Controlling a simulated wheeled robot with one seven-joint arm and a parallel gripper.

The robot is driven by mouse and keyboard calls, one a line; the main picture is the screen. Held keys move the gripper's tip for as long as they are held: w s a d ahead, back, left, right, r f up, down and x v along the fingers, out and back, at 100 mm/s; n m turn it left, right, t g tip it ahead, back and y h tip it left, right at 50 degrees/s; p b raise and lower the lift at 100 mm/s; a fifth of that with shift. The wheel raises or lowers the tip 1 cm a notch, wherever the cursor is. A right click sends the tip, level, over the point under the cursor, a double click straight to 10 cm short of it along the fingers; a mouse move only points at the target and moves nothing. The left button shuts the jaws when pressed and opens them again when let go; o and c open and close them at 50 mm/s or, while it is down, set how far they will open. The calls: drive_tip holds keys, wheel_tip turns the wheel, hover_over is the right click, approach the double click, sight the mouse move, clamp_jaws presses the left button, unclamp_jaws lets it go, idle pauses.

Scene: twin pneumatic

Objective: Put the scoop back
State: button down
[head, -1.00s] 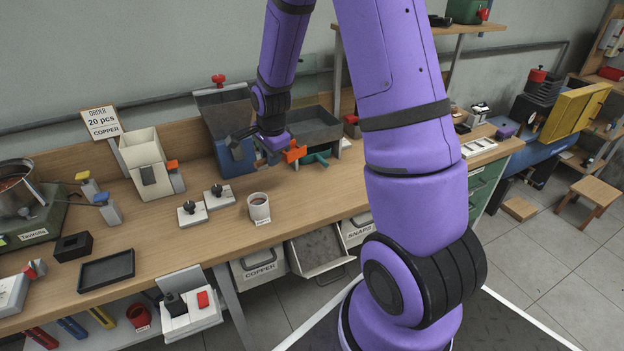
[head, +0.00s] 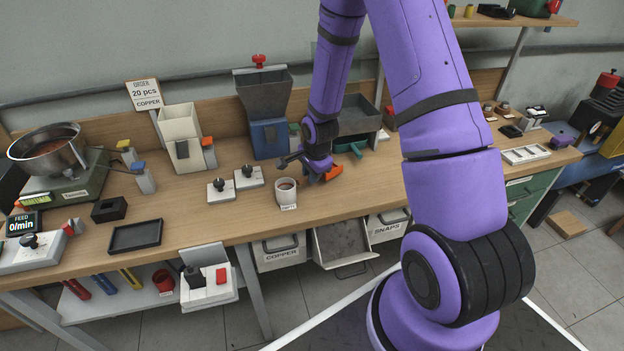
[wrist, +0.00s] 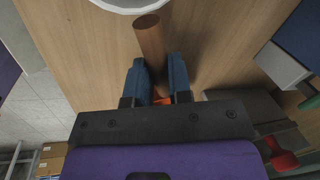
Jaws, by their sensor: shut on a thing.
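My gripper (head: 314,173) is low over the bench, just right of the white cup (head: 287,193). In the wrist view its two blue fingers (wrist: 157,78) are shut on a brown rod (wrist: 150,38), which looks like the scoop's handle. The rod points toward a white round rim (wrist: 126,8) at the top edge, likely the cup's. An orange part (head: 333,173) shows beside the gripper and moves with it; it looks like part of the held scoop. The scoop's full shape is hidden by my gripper.
Two small white blocks with black knobs (head: 221,189) sit left of the cup. A black tray (head: 135,236) lies further left. Open bins hang under the front edge.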

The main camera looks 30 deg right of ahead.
drive_tip(key=shift+s+x, duration=0.2)
drive_tip(key=shift+x, duration=0.85)
drive_tip(key=shift+f, duration=0.1)
drive_tip(key=c, duration=1)
unclamp_jaws()
drive_tip(key=shift+c, duration=0.2)
drive_tip(key=s+a+r+n, duration=0.1)
drive_tip(key=s+r+n, duration=0.15)
drive_tip(key=r, duration=0.85)
drive_tip(key=s+a+r+n, duration=0.1)
drive_tip(key=s+r+n, duration=0.15)
drive_tip(key=r, duration=0.95)
drive_tip(key=s+a+r+n+t, duration=0.1)
drive_tip(key=s+a+r+n, duration=0.2)
drive_tip(key=s+r+n, duration=0.3)
drive_tip(key=s+a+r+n+t, duration=0.1)
drive_tip(key=s+r+n, duration=0.4)
drive_tip(key=s+r, duration=0.8)
drive_tip(key=shift+s+a+n+t, duration=0.4)
drive_tip(key=shift+s+a, duration=0.5)
drive_tip(key=shift+s, duration=0.9)
